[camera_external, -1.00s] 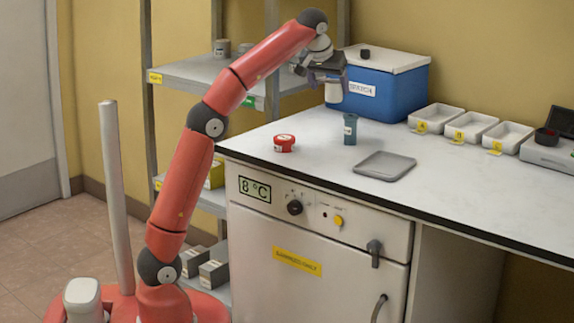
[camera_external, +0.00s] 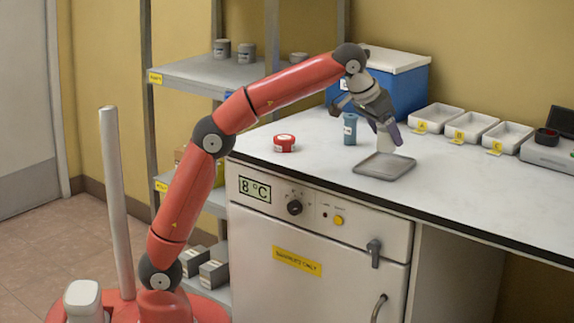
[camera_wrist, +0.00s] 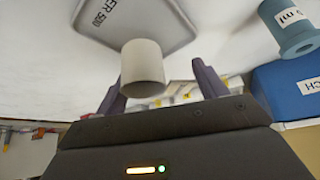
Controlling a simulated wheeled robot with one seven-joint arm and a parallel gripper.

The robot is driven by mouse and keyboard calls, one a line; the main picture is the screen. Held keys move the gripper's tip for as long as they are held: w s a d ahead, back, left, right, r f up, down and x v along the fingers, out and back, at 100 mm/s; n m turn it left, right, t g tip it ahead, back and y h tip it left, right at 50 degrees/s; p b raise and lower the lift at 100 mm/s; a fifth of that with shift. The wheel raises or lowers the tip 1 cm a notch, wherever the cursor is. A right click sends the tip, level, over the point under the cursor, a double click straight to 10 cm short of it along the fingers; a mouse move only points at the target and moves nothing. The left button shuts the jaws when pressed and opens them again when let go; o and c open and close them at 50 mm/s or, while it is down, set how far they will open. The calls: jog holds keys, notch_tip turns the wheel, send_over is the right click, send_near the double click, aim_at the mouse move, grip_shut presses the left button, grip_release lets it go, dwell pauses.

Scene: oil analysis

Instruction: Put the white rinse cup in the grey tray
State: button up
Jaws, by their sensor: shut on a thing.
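The white rinse cup (camera_external: 384,143) is held between the fingers of my gripper (camera_external: 387,135), over the back part of the grey tray (camera_external: 372,170) in the outside view. The tray lies flat on the bench, and I cannot tell whether the cup touches it. In the wrist view the cup (camera_wrist: 143,68) is between the dark fingers of my gripper (camera_wrist: 160,88), and overlaps the edge of the tray (camera_wrist: 172,22). My gripper is tilted.
A blue-grey cylinder (camera_external: 350,129) stands left of the tray, and a red-lidded jar (camera_external: 284,143) further left. A blue box (camera_external: 405,90) with a white lid stands behind. Several white bins (camera_external: 470,127) line the back right. The bench right of the tray is clear.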

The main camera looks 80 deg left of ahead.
aim_at(384, 143)
jog(key=shift+f+b, duration=0.8)
jog(key=shift+f, duration=1.1)
jog(key=shift+f, duration=0.15)
jog(key=o, duration=1)
jog(key=shift+c, duration=0.2)
jog(key=shift+r, duration=0.4)
jog(key=p+v, duration=0.3)
jog(key=v, duration=0.8)
jog(key=shift+s+r, duration=0.2)
